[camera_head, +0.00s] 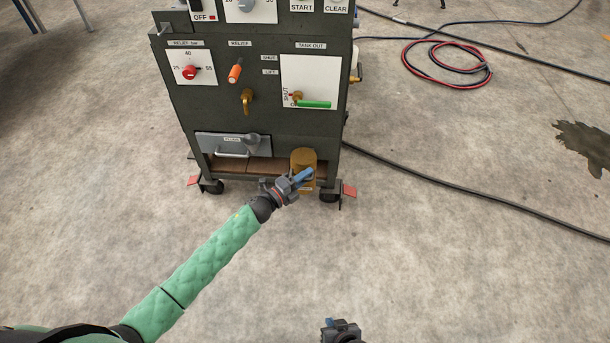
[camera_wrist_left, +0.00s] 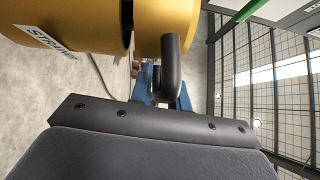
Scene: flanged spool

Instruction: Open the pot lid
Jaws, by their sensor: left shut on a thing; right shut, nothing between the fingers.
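The brass-coloured pot (camera_head: 303,157) stands at the lower right of the dark machine, and my left gripper partly covers it. In the left wrist view the yellow pot body (camera_wrist_left: 75,22) carries a partly readable label. A dark gap separates it from a yellow round part, the lid (camera_wrist_left: 188,20), which bears a dark bent handle (camera_wrist_left: 172,68). My left gripper (camera_head: 303,175), with blue fingers (camera_wrist_left: 160,88), is shut on the handle. I cannot tell whether the lid is seated or loose. My right gripper (camera_head: 330,322) is shut and empty at the bottom edge, mostly cut off.
A hose (camera_head: 470,195) crosses the floor at right. The concrete in front is clear.

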